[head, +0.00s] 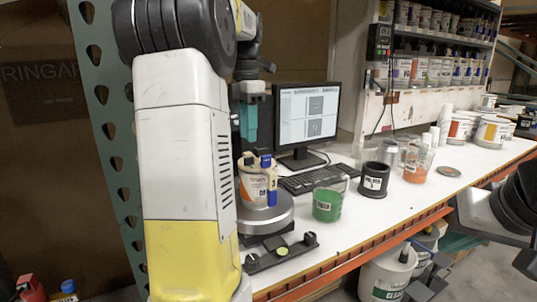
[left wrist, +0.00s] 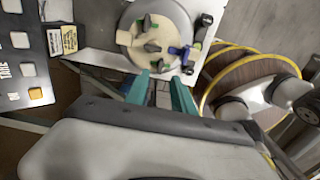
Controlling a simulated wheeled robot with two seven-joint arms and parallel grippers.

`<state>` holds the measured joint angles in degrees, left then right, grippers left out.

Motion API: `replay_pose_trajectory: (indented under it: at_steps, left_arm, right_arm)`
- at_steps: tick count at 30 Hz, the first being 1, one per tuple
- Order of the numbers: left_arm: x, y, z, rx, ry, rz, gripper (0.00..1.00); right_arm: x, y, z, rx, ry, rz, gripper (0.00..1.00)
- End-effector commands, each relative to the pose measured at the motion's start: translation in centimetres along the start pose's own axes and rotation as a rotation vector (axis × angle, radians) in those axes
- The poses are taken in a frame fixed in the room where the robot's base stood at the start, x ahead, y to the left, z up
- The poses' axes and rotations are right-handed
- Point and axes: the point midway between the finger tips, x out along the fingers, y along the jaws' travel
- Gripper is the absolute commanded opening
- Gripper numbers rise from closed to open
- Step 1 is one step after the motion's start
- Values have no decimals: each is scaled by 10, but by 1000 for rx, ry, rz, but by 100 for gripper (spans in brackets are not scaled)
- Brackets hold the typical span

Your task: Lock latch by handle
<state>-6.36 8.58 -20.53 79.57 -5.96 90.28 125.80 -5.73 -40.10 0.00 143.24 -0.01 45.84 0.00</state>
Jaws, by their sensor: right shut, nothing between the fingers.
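A cream and orange can (head: 253,187) with a pale lid stands upright on a round grey platform (head: 268,219). A blue latch part (head: 266,161) is at its top right. In the left wrist view I see the lid (left wrist: 143,30) from above, with the blue handle (left wrist: 184,53) at its lower right edge. My left gripper (head: 248,125) has teal fingers pointing down, above and slightly left of the can. In the left wrist view its fingers (left wrist: 160,88) are apart and empty, just short of the lid's edge. My right gripper (head: 420,286) is low at the right, away from the can.
A black bar with a green level (head: 282,251) lies in front of the platform. A green cup (head: 327,204), a black container (head: 374,180), a keyboard (head: 315,178) and a monitor (head: 307,120) stand on the white bench. My left arm hides the bench's left side.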

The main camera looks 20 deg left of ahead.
Motion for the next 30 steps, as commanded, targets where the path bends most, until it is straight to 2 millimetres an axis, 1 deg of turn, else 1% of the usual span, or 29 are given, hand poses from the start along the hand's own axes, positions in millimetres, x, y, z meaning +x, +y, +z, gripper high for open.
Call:
replay_pose_trajectory:
  at_steps: [6,9,12,16,23,24,28,29,30]
  left_arm:
    - [35,-1,-1,2,1,-2,30]
    - [50,-1,0,3,0,-2,30]
    - [62,-1,0,4,0,-1,30]
    - [69,-1,0,4,-2,1,30]
    - [70,-1,0,5,-2,1,30]
    - [70,-1,0,5,-2,1,28]
    - [70,-1,0,5,-2,1,2]
    - [70,-1,0,5,-2,1,0]
    - [70,-1,0,5,-2,1,0]
  right_arm:
    - [0,0,0,0,0,0,0]
    - [0,0,0,0,0,0,0]
    - [0,0,0,0,0,0,0]
    - [0,0,0,0,0,0,0]
    - [0,0,0,0,0,0,0]
    - [0,0,0,0,0,0,0]
    - [0,0,0,0,0,0,0]
    - [0,0,0,0,0,0,0]
    - [0,0,0,0,0,0,0]
